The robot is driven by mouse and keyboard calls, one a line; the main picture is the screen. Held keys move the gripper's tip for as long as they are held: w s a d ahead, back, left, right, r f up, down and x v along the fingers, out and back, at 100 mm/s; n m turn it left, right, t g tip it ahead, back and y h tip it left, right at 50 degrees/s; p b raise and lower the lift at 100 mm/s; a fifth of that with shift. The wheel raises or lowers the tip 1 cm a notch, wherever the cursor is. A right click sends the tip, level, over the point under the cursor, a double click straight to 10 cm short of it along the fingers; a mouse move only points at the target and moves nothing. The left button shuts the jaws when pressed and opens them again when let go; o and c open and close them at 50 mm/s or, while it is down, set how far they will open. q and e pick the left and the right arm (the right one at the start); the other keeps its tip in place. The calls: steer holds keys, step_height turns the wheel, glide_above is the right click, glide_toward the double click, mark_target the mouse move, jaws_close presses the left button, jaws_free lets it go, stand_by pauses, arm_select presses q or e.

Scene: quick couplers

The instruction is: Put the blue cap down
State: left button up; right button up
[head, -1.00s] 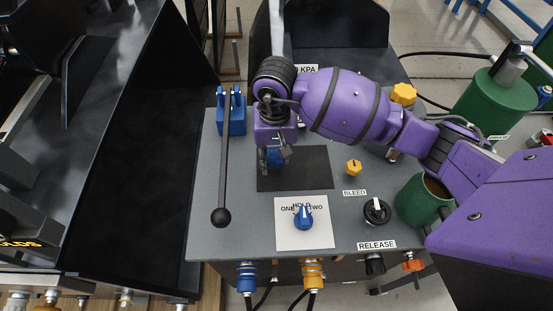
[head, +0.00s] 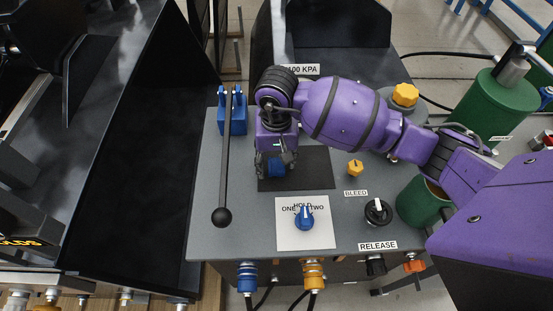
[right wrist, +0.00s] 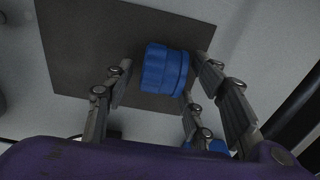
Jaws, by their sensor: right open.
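The blue cap (head: 277,169) is a small ribbed cylinder. It lies on the dark mat (head: 315,178), near the mat's left side. In the right wrist view the blue cap (right wrist: 160,68) is on its side, between the spread fingers with gaps beside it. My right gripper (head: 276,165) is open around the cap, just above the panel; it also shows in the right wrist view (right wrist: 166,63). The cap's contact with the mat is partly hidden. My left gripper is not in view.
A long black lever (head: 225,160) stands left of the mat. A blue selector knob (head: 304,217) sits in front, a yellow bleed knob (head: 355,168) and a black release knob (head: 378,212) to the right. The mat's right part is clear.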

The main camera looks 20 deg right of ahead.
mark_target(276, 159)
step_height(276, 159, up, 12)
steer(key=shift+r, duration=0.2)
steer(key=shift+s, duration=0.1)
stand_by(0.5)
